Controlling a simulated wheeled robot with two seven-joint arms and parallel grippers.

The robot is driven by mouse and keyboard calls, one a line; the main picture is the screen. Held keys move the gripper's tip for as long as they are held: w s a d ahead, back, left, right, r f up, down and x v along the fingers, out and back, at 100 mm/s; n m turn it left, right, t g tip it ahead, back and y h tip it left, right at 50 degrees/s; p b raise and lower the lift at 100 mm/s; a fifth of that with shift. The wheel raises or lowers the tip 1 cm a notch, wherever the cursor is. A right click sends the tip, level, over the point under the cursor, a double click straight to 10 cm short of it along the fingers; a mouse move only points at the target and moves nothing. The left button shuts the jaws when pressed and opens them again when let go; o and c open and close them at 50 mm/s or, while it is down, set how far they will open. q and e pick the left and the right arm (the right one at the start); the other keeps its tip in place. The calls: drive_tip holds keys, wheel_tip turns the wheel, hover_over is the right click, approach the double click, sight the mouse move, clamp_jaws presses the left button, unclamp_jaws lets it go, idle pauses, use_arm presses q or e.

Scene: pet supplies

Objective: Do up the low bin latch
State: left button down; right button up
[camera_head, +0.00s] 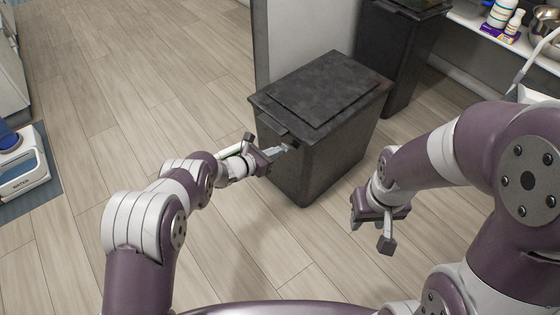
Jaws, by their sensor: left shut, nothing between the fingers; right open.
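A dark low bin (335,150) with a flat black lid (322,85) stands on the floor in the middle of the head view. Its latch (284,138) is at the lid's front left edge, partly behind my gripper. My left gripper (279,151) is shut with nothing in it, its fingers at the bin's front face just by the latch. I cannot tell whether the fingers touch the latch. The lid looks down on the bin. My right gripper (370,236) is open and empty, apart from the bin, in front of its right side.
A taller dark bin (395,60) stands behind the low bin, next to a grey panel (301,35). A shelf (480,22) with bottles is at the back right. A blue and white container (20,170) is at the far left.

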use_arm(q)
drive_tip(key=shift+w+d+r+g+y+p, duration=0.15)
drive_tip(key=shift+r+g+y+p, duration=0.3)
drive_tip(key=shift+y+p, duration=0.05)
drive_tip(key=shift+w+d+r+g+y+p, duration=0.15)
drive_tip(key=shift+r+g+y+p, duration=0.3)
drive_tip(key=shift+y, duration=0.05)
drive_tip(key=shift+w+d+r, duration=0.1)
drive_tip(key=shift+d+r, duration=0.05)
drive_tip(key=shift+r, duration=0.05)
drive_tip(key=shift+w+d+r, duration=0.3)
drive_tip(key=shift+r, duration=0.2)
drive_tip(key=shift+r+p, duration=0.55)
drive_tip(key=shift+r, duration=0.25)
